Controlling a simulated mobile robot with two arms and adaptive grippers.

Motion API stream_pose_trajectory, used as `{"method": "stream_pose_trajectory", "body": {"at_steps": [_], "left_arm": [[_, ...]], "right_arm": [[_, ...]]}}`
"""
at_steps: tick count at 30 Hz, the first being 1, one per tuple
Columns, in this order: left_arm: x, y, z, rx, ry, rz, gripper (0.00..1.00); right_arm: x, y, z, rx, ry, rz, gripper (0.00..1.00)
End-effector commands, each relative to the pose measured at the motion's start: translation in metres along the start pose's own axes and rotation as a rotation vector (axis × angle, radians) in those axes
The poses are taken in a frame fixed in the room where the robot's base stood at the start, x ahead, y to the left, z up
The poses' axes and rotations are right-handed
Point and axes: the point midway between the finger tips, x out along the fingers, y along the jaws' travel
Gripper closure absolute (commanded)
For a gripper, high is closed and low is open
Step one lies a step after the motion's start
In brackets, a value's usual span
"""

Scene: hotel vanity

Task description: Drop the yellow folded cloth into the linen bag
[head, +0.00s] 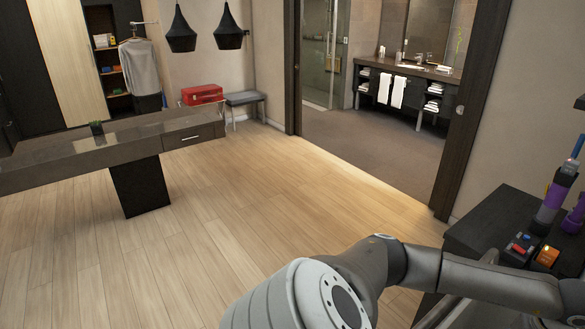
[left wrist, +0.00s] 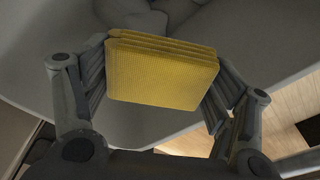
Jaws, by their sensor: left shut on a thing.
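The yellow folded cloth (left wrist: 162,75) shows in the left wrist view as a thick stack of folded layers. My left gripper (left wrist: 160,82) is shut on it, with a finger at each side edge of the cloth. The cloth is held clear of the floor, and a large pale grey surface fills much of the view behind it. The head view shows neither the cloth nor a gripper. I cannot make out a linen bag in either view. My right gripper is not seen.
A dark cabinet (head: 498,216) stands at the right, with a purple handheld appliance (head: 551,200) on it. A long grey desk (head: 75,153) stands at the left. A red case (head: 202,94) and a grey bench (head: 245,97) are behind it. The wooden floor (head: 235,210) between is clear.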

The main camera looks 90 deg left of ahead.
Motion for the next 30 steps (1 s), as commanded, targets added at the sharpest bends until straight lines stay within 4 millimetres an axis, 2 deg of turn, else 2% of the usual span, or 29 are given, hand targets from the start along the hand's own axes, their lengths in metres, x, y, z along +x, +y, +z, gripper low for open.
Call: {"method": "stream_pose_trajectory", "body": {"at_steps": [1, 6, 15, 16, 20, 30], "left_arm": [[0.01, 0.0, 0.002, 0.0, -0.001, -0.001, 0.43], [0.024, 0.0, 0.003, 0.001, -0.001, -0.001, 0.43], [0.025, 0.0, 0.003, 0.001, 0.0, 0.0, 0.43], [0.025, 0.0, 0.003, 0.001, 0.0, 0.0, 0.17], [0.025, 0.0, 0.003, 0.001, 0.0, 0.0, 0.0], [0.025, 0.0, 0.003, 0.001, 0.0, -0.001, 0.0]], "right_arm": [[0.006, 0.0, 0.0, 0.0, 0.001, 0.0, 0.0], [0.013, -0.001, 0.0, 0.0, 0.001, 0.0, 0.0], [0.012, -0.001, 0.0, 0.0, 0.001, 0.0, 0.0], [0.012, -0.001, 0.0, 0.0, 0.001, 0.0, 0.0], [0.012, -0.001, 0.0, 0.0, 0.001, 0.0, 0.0], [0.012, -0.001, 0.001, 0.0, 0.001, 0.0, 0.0]]}}
